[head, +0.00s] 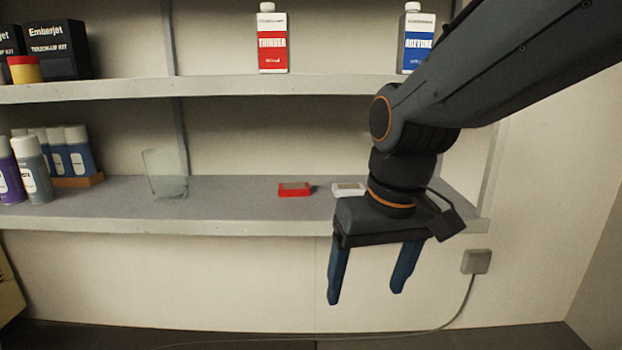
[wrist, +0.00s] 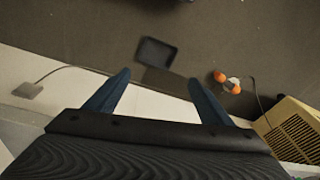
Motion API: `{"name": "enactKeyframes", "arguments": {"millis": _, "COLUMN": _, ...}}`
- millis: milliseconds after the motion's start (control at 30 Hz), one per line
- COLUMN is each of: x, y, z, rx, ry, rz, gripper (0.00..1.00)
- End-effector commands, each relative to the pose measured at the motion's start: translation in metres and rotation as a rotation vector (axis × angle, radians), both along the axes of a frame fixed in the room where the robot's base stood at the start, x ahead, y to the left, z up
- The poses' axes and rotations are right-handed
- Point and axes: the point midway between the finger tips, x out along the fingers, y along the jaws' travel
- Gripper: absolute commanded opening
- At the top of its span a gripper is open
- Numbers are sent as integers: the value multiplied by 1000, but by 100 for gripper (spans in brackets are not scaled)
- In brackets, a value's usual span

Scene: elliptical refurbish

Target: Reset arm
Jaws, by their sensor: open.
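My gripper (head: 366,296) hangs from my arm in the right half of the head view, in front of the lower shelf. Its two blue fingers point down and are apart, with nothing between them. In the wrist view my gripper (wrist: 160,82) also shows spread fingers, with the floor beyond. My wrist partly hides a white box-like item (head: 348,189) on the lower shelf.
The lower shelf (head: 240,226) holds a red item (head: 294,189), a clear glass (head: 165,174) and spray cans (head: 32,168). Thinner (head: 272,42) and acetone (head: 416,42) stand above. A dark tray (wrist: 157,53), orange-and-white object (wrist: 227,82) and tan vented box (wrist: 292,128) are on the floor.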

Motion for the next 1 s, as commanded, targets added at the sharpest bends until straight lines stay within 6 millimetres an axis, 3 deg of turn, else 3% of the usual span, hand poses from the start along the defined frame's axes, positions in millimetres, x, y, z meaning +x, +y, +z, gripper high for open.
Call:
{"name": "enactKeyframes", "arguments": {"millis": 33, "x": -18, "y": -2, "z": -16, "rx": -11, "ry": 40, "rz": 9, "gripper": 75}}
{"name": "enactKeyframes", "arguments": {"millis": 200, "x": -75, "y": -11, "z": -57, "rx": -43, "ry": 161, "rz": 31, "gripper": 75}}
{"name": "enactKeyframes", "arguments": {"millis": 567, "x": -68, "y": -37, "z": -13, "rx": -52, "ry": 158, "rz": -63, "gripper": 75}}
{"name": "enactKeyframes", "arguments": {"millis": 1000, "x": -70, "y": -88, "z": 43, "rx": -68, "ry": 166, "rz": -209, "gripper": 75}}
